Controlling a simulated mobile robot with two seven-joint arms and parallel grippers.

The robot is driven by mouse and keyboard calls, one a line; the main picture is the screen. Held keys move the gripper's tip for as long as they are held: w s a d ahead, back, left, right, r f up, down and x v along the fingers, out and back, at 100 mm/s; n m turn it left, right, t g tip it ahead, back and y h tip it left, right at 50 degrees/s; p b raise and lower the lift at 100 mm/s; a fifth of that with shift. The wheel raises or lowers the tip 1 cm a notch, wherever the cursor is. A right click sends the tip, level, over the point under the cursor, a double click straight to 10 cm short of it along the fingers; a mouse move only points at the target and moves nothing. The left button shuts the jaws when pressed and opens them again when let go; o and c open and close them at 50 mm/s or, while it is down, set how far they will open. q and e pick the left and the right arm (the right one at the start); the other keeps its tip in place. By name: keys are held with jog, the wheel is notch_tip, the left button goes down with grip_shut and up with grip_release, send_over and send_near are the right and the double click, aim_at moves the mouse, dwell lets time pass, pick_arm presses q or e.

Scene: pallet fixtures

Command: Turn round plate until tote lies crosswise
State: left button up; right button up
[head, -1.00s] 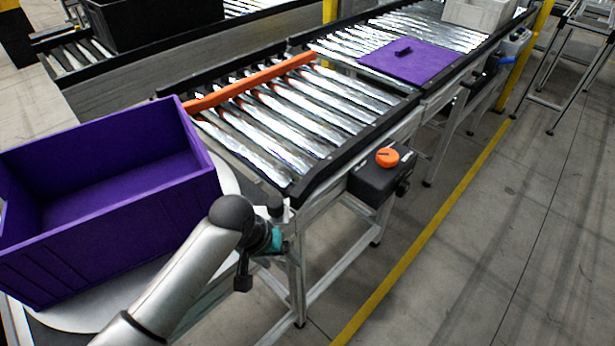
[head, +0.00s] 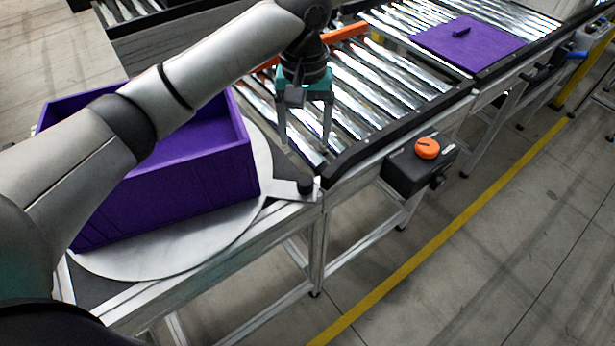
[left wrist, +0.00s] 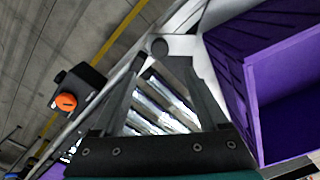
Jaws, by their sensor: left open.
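The open purple tote (head: 200,188) stands on the grey round plate (head: 160,262) at the lower left of the head view; my left arm hides part of both. A metal tab with an upright black peg (head: 305,184) sticks out from the plate's right edge, by the frame corner. My left gripper (head: 306,146) is open and empty, pointing down above and behind the peg. In the left wrist view the peg (left wrist: 158,46) shows just beyond the open fingertips, apart from them, with the tote (left wrist: 225,65) on the right. My right gripper is not in view.
A roller conveyor (head: 380,85) adjoins the plate, with an orange bar (head: 345,32) across it. A black box with an orange knob (head: 427,148) hangs on its side. A purple lid (head: 470,45) lies farther along the rollers.

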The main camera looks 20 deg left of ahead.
aim_at(305, 179)
pick_arm(q)
notch_tip(305, 179, down, 14)
jog(key=b, duration=0.2)
jog(key=shift+f+b, duration=0.2)
jog(key=shift+b, duration=0.2)
jog(key=shift+c, duration=0.3)
grip_shut()
dwell(0.8)
